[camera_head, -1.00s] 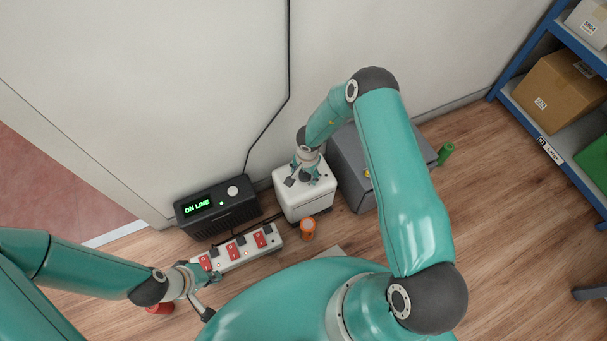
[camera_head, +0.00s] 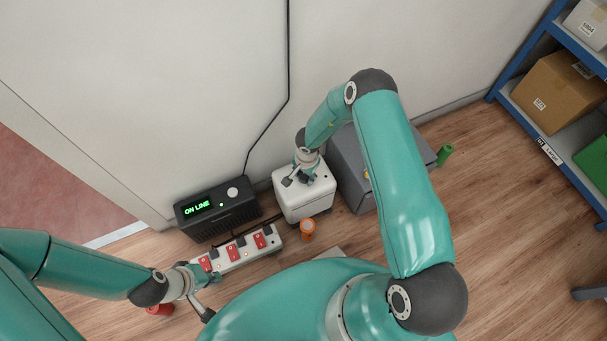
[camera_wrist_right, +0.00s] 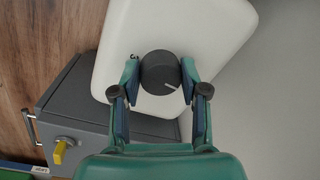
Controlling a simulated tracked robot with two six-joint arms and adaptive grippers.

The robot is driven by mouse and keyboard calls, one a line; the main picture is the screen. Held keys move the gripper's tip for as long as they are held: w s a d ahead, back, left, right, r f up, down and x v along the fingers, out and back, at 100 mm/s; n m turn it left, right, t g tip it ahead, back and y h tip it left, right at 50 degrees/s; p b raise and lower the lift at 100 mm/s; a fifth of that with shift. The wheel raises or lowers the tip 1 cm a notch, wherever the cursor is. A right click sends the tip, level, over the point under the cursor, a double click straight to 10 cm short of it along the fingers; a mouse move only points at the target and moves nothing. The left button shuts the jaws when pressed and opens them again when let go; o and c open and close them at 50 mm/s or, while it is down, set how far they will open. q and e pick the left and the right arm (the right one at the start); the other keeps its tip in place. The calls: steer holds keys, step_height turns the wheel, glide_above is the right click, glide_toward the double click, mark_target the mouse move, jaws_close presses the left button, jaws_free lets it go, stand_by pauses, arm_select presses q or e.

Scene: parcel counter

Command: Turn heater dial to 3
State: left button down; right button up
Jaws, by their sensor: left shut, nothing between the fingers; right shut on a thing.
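The heater is a white box (camera_head: 305,207) on the floor against the wall. Its dark round dial (camera_wrist_right: 160,72) shows in the right wrist view, with a pale pointer line toward the lower right of that picture. My right gripper (camera_wrist_right: 160,80) is shut on the dial from above, one finger on each side. It also shows over the heater top in the head view (camera_head: 306,177). No numbers can be read around the dial. My left gripper (camera_head: 207,310) is shut and empty, low by the power strip.
A black unit reading "ON LINE" (camera_head: 217,210) stands left of the heater. A power strip (camera_head: 238,251) with red switches lies in front. A grey box with a yellow knob (camera_head: 352,185) stands right of the heater. An orange cylinder (camera_head: 308,229) stands close in front.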

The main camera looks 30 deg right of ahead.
steer(key=m+p, duration=0.1)
steer(key=m, duration=0.3)
steer(key=shift+a, duration=0.1)
steer(key=m, duration=0.4)
steer(key=shift+w, duration=0.15)
steer(key=m, duration=0.5)
steer(key=shift+h, duration=0.3)
steer(key=m, duration=0.4)
steer(key=shift+w+m, duration=0.15)
steer(key=shift+m, duration=0.15)
steer(key=m, duration=0.4)
steer(key=shift+m+g, duration=0.3)
steer(key=m, duration=0.3)
steer(key=shift+m, duration=0.3)
steer(key=m, duration=0.4)
steer(key=shift+w, duration=0.1)
steer(key=shift+d+m, duration=0.15)
steer(key=shift+m, duration=0.95)
steer(key=shift+d+m, duration=0.1)
steer(key=shift+m, duration=1)
